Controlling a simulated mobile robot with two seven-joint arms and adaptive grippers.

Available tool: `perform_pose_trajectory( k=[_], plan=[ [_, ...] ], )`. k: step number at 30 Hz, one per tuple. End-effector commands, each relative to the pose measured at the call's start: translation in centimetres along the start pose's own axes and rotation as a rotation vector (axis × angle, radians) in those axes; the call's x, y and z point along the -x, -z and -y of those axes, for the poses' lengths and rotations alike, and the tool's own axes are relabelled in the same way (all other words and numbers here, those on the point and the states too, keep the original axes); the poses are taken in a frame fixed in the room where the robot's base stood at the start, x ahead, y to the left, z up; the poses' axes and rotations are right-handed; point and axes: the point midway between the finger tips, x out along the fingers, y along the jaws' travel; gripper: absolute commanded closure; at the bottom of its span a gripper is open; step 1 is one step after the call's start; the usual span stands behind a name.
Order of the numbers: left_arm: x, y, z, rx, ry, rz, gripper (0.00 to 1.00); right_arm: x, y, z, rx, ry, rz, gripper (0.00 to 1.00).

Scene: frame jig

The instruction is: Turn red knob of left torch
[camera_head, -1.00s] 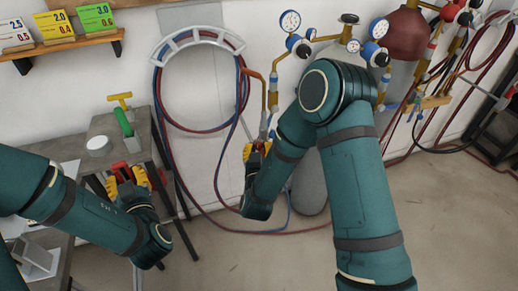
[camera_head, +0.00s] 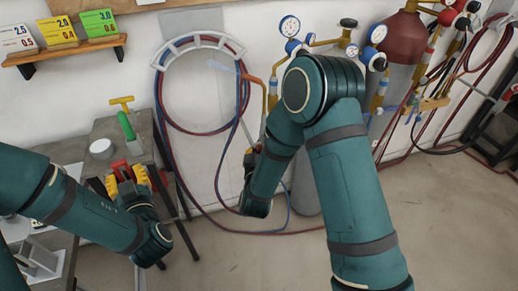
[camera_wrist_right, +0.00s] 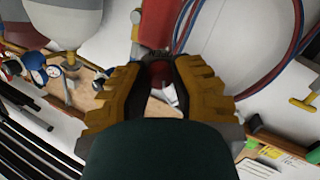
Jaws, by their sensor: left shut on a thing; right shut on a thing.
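The left torch has a copper-coloured bent tip (camera_head: 252,79) and a brass tube, upright near the wall. A pale blue flame-like cone (camera_head: 241,69) points up and left from the tip. My right gripper (camera_head: 250,153) is shut at the torch's lower part, beyond my right arm. In the right wrist view its yellow-brown fingers (camera_wrist_right: 160,78) close around a small dark red part, probably the red knob, mostly hidden. My left gripper (camera_head: 127,176) is shut on a red object (camera_head: 120,167) beside the grey table; its shape is largely hidden.
A grey table (camera_head: 150,138) at left holds a white round item (camera_head: 101,148) and a green-handled tool (camera_head: 126,124). Hoses hang on a wall rack (camera_head: 198,40). Gas cylinders (camera_head: 402,40) and gauges (camera_head: 290,26) stand behind my right arm.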

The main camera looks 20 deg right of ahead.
Motion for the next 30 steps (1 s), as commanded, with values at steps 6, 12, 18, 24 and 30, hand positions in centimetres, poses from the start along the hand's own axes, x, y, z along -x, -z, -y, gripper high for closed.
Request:
perform_pose_trajectory(
  k=[6,12,18,24,30],
  plan=[
    [0.0,2.3,0.0,0.0,0.0,-0.001,0.8,0.1,0.3,-0.1,0.181,0.015,0.084,1.0],
    [0.0,4.1,0.0,0.0,0.0,-0.001,0.8,0.1,0.3,-0.1,0.323,0.025,0.148,1.0],
    [0.0,5.4,0.0,0.0,0.0,-0.001,0.8,0.1,0.3,-0.1,0.431,0.032,0.195,1.0],
    [0.0,6.2,0.0,0.0,0.0,-0.001,0.8,0.1,0.2,-0.1,0.492,0.035,0.224,1.0],
    [0.0,6.4,0.0,0.0,0.0,0.0,0.8,0.0,0.1,-0.1,0.515,0.036,0.234,1.0]
  ],
)
